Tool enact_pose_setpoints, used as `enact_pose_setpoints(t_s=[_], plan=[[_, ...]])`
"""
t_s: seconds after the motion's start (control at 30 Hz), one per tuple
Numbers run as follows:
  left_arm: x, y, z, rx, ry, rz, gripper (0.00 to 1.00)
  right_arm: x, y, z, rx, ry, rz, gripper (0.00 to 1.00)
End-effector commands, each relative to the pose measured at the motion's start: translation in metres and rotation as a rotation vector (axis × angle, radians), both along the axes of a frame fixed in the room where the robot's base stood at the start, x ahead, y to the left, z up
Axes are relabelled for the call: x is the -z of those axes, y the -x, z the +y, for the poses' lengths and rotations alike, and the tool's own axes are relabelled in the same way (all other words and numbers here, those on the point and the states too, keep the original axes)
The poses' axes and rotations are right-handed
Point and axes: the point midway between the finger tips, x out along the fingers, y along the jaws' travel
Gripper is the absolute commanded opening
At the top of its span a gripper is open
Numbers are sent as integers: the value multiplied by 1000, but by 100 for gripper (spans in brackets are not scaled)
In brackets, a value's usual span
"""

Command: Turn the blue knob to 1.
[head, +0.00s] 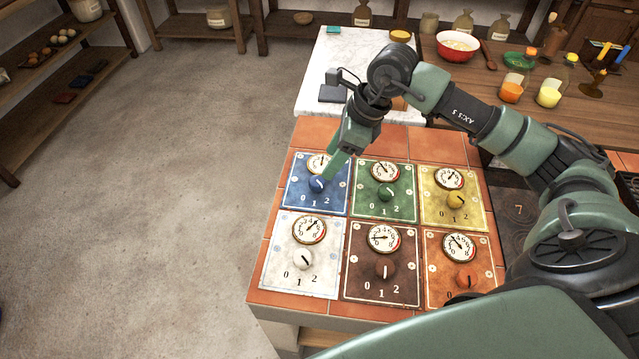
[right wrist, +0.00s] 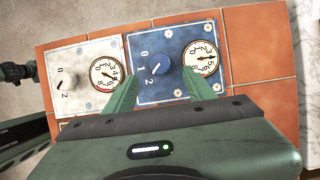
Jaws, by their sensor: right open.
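The blue knob (head: 317,184) sits on the blue panel (head: 333,203) at the back left of the panel group, below a round dial. It also shows in the right wrist view (right wrist: 161,67), where its white mark seems to point toward the 2 side. My right gripper (head: 328,174) is over the blue panel, by the knob. In the right wrist view its two green fingers (right wrist: 158,87) are apart, and the knob shows between and just beyond their tips. I cannot tell whether they touch it. My left gripper is not in view.
Green (head: 404,205), yellow (head: 476,213), white (head: 290,279), brown (head: 361,288) and orange (head: 437,289) panels with knobs surround the blue one. A marble slab (head: 318,62) lies behind. A red bowl (head: 457,46) and bottles stand on the wooden counter. The floor at left is clear.

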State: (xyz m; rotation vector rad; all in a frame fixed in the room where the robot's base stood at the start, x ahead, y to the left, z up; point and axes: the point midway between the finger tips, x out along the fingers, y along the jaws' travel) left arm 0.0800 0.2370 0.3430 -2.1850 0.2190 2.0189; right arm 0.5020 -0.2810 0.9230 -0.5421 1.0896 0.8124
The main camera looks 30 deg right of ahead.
Motion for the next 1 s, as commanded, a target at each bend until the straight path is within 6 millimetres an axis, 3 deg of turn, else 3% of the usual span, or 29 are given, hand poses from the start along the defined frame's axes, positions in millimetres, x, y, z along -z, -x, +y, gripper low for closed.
enact_pose_setpoints(t_s=[0.5,0.9,1.0], plan=[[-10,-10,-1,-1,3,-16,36,64,-16,22,-1,-2,1,54],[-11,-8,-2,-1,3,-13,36,73,-18,24,0,0,0,54],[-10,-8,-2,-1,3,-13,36,73,-18,24,0,0,0,27]])
